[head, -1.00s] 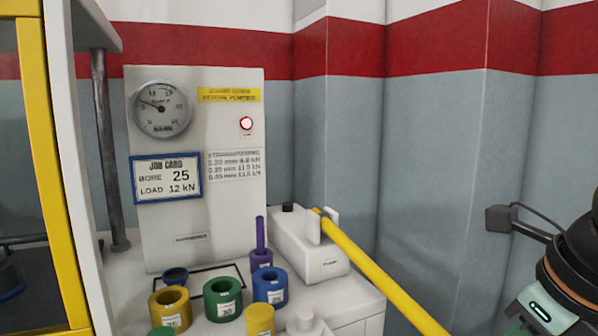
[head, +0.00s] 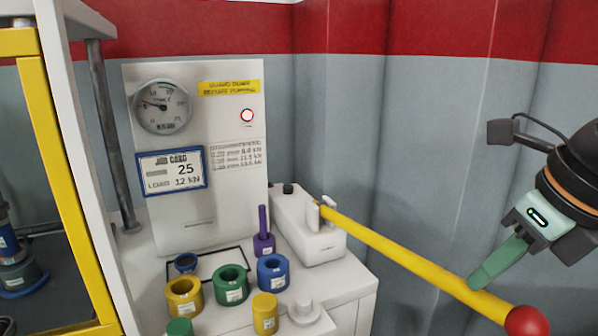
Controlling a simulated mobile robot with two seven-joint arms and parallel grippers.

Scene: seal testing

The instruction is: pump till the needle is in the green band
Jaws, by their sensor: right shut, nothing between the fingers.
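The yellow pump handle (head: 415,262) slopes down to the right from the white pump block (head: 308,236) and ends in a red knob (head: 526,321). My right gripper (head: 482,284) is shut and empty, its green fingertips at the handle a little short of the knob; whether they touch it I cannot tell. My left gripper is not in view.
A job card (head: 172,171) reads bore 25, load 12 kN. A red lamp (head: 247,115) glows on the panel. Coloured rings, including a green one (head: 231,285), stand on the white bench. A yellow-framed guard (head: 68,190) stands at the left.

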